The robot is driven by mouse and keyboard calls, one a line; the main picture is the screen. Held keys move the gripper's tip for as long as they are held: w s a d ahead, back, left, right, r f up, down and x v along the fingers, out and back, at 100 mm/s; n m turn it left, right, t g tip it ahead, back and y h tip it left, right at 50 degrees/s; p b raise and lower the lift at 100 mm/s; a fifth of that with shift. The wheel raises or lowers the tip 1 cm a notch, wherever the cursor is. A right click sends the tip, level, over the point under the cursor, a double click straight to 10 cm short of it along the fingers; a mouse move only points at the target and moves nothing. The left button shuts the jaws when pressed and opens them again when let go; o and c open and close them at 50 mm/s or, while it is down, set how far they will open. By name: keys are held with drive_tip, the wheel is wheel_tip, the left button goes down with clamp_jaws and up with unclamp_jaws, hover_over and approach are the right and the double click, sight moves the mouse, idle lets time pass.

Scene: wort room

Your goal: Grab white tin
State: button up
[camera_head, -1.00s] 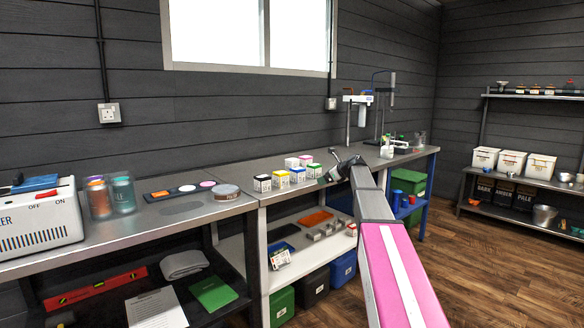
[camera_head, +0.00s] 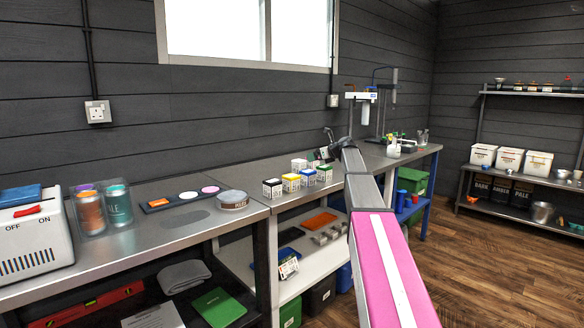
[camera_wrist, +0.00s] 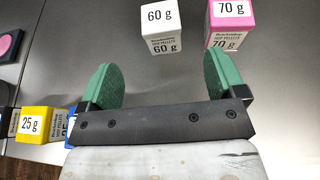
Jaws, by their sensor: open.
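The white tin, a small box marked 60 g, stands at the top middle of the wrist view (camera_wrist: 165,28). The pink tin marked 70 g (camera_wrist: 231,22) stands just right of it. My gripper (camera_wrist: 162,72) is open and empty, its two green finger pads wide apart. In the picture the white tin lies beyond the fingertips, across the gap between them; its height relative to the pads is unclear. In the head view my gripper is small, by the back of the tin group, and partly hidden by my arm.
The yellow tin marked 25 g (camera_wrist: 34,124) and a partly hidden blue tin (camera_wrist: 71,116) stand at the wrist view's lower left. A black tin (camera_head: 272,188) ends the front row in the head view. The steel bench (camera_head: 240,171) is clear behind the tins.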

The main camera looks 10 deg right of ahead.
sight(300, 161)
drive_tip(key=x, duration=1.1)
drive_tip(key=shift+w+a, duration=0.15)
drive_tip(key=shift+w, duration=0.1)
drive_tip(key=c, duration=1.1)
